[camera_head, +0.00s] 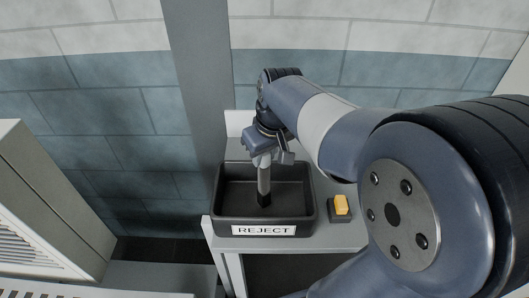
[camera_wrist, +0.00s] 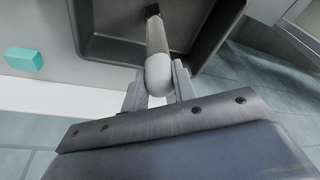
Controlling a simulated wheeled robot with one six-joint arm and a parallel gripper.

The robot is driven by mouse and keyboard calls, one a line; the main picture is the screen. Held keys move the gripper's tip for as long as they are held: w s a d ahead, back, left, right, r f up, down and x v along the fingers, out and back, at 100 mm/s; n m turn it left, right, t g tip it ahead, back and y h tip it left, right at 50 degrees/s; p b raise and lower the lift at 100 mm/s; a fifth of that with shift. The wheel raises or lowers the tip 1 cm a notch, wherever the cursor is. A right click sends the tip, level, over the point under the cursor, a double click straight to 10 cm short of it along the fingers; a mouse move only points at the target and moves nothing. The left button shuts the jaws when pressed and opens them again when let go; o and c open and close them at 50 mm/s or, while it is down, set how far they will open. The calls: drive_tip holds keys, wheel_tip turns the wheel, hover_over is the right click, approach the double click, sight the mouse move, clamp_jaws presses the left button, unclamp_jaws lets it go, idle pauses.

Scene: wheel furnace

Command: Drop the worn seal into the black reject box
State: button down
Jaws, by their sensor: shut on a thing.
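My gripper (camera_head: 264,157) is shut on the worn seal (camera_head: 264,182), a slim grey rod-like piece with a dark lower end. The seal hangs upright over the open black reject box (camera_head: 264,229), which has a white REJECT label on its front. Its dark end shows inside the box's outline; I cannot tell whether it touches the floor. In the wrist view, my gripper's two fingers (camera_wrist: 160,80) flank the seal's rounded pale top, and its shaft (camera_wrist: 156,38) runs down towards the box (camera_wrist: 112,49). The box shows nothing else in its visible part.
The box stands on a pale table (camera_head: 341,236). A yellow block on a dark base (camera_head: 340,205) sits just right of it. A teal block (camera_wrist: 24,59) shows at left in the wrist view. A grey post (camera_head: 200,75) and brick wall stand behind. A pale cabinet (camera_head: 50,200) is at left.

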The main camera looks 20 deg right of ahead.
drive_tip(key=shift+f+b, duration=0.5)
drive_tip(key=shift+f, duration=0.1)
drive_tip(key=c, duration=1.1)
unclamp_jaws()
drive_tip(key=v, duration=1)
drive_tip(key=shift+s+r, duration=0.2)
drive_tip(key=shift+r, duration=0.2)
drive_tip(key=shift+f, duration=0.1)
drive_tip(key=x, duration=1)
drive_tip(key=shift+w+f, duration=0.15)
drive_tip(key=shift+f, duration=0.1)
drive_tip(key=shift+w+r+p, duration=0.1)
drive_tip(key=shift+r+p, duration=0.3)
